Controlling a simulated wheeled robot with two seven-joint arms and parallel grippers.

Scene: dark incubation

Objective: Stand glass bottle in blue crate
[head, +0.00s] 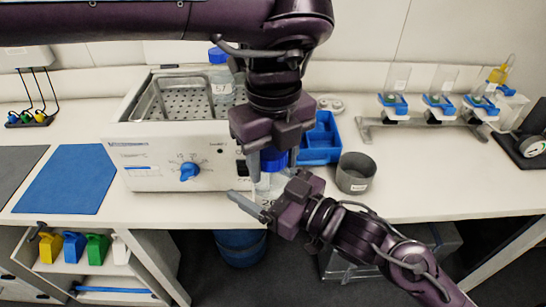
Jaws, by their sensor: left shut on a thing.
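My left gripper (267,160) reaches down from above and is shut on the glass bottle (271,184), near its blue cap (272,160). The bottle is upright in front of the bench equipment, its lower part partly hidden by my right gripper. The blue crate (320,155) sits on the bench just right of and behind my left gripper, which hides its left part. My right gripper (262,205) comes in from the lower right, close to the bottle's base. One finger shows to the left; the other is not clear.
A water bath (140,160) with a perforated tray stands left, with another blue-capped bottle (219,80) in it. A grey cup (355,173) stands close in front of the crate. A metal rack (425,120) is at right. The bench right of the cup is clear.

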